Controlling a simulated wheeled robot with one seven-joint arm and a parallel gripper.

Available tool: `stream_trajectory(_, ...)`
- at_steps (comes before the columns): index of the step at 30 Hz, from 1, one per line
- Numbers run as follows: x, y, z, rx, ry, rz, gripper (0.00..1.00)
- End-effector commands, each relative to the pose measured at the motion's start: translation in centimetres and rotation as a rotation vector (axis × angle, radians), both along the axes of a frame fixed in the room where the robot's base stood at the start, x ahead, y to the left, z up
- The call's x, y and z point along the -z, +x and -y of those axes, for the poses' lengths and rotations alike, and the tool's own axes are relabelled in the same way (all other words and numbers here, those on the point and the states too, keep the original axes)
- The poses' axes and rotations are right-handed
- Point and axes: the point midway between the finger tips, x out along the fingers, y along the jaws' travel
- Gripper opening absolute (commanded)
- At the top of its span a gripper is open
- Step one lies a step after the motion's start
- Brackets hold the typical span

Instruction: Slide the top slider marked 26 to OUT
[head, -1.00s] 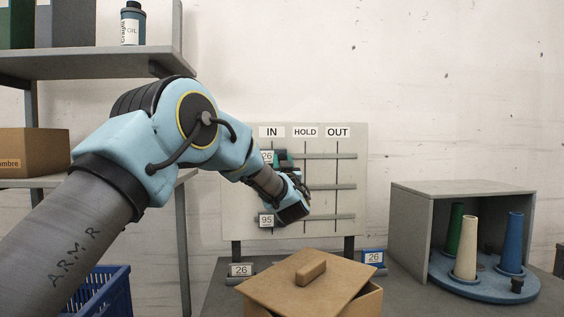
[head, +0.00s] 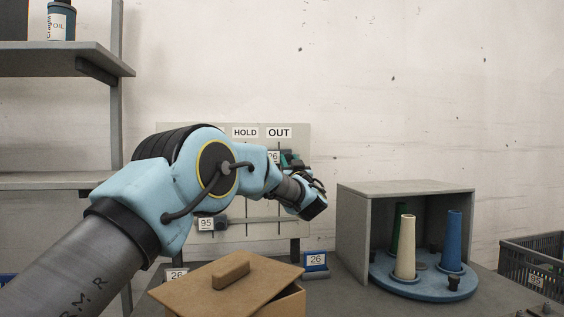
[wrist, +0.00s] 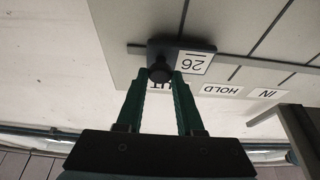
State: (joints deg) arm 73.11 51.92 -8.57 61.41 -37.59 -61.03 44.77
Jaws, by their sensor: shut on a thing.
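The top slider marked 26 (head: 273,156) is on the top rail of the pale board (head: 299,133), in the column under the OUT label (head: 279,132). In the wrist view its dark body and white tag (wrist: 194,63) appear upside down, beside the partly hidden OUT label. My gripper (wrist: 161,76) is shut on the slider's round dark knob (wrist: 159,72), with a green finger on each side. In the head view my gripper (head: 287,158) shows at the slider, and my arm hides the IN side of the board.
A slider marked 95 (head: 206,223) is on the bottom rail. A grey open cabinet (head: 352,230) with cones on a blue turntable (head: 420,283) stands to the right.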

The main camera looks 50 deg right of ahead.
Motion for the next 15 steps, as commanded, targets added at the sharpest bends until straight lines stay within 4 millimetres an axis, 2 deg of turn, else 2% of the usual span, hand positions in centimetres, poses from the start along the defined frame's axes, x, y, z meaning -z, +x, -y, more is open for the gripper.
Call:
stream_trajectory(14, 0.00, -0.50, 0.50, 0.005, 0.001, 0.000, 0.00)
stream_trajectory(15, -0.01, -0.52, 0.51, 0.006, 0.002, 0.000, 0.38)
